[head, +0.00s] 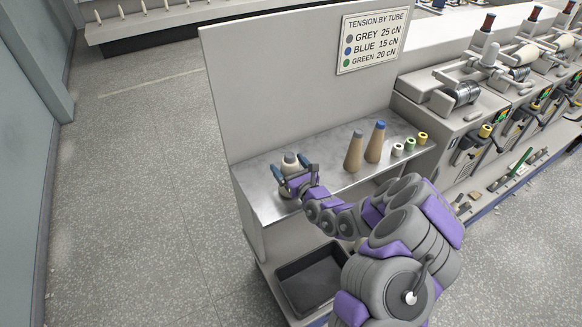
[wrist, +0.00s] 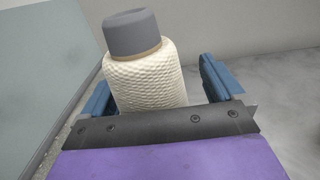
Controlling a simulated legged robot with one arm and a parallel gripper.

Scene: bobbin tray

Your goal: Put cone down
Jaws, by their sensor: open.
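A cream wound cone (wrist: 146,80) with a grey top (wrist: 131,33) is between the two blue fingers of my gripper (wrist: 158,92) in the wrist view. The fingers are spread, with a clear gap to the right of the cone. The left finger is partly hidden behind the cone, so contact there cannot be told. In the head view my gripper (head: 294,176) is over the left end of the metal shelf (head: 335,172), and the cone (head: 289,160) shows between its fingers. The cone's base is hidden.
Two tan cones, one grey-topped (head: 354,152) and one blue-topped (head: 375,142), stand right of my gripper. Small tubes, white (head: 397,149), green (head: 410,145) and yellow (head: 422,139), sit further right. A tension sign (head: 371,40) is on the back panel. A dark bin (head: 311,279) lies below.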

